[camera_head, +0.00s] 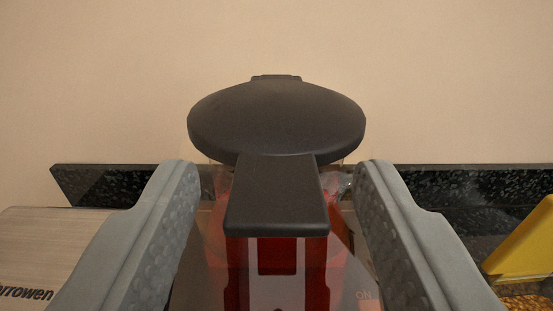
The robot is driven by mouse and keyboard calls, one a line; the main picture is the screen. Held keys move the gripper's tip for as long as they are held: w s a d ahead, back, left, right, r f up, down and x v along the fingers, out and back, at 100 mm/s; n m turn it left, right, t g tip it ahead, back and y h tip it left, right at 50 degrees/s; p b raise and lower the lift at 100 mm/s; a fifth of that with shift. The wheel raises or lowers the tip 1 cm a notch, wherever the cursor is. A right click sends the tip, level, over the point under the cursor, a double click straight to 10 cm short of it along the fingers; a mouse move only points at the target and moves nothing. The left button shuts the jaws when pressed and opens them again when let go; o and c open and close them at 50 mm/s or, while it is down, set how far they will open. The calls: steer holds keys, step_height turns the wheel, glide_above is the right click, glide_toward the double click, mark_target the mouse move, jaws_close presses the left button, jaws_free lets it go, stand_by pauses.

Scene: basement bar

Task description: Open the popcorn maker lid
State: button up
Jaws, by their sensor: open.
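The popcorn maker shows in the middle of the head camera view, with a red body (236,275) below a dark lid. The lid (277,115) is a rounded black disc and looks shut. A flat black tab (277,195) runs from the lid's front edge toward me. My gripper (277,190) is open, with one grey finger on each side of the tab. Gaps show between the tab and both fingers. The lower part of the popcorn maker is partly hidden by the tab and the fingers.
A plain beige wall stands behind. A dark speckled ledge (480,195) runs along its foot. A light wooden board (45,250) with lettering lies at the left. A yellow object (525,245) stands at the right edge, with yellowish grains (525,303) below it.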

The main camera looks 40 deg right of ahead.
jaws_close()
stand_by(0.3)
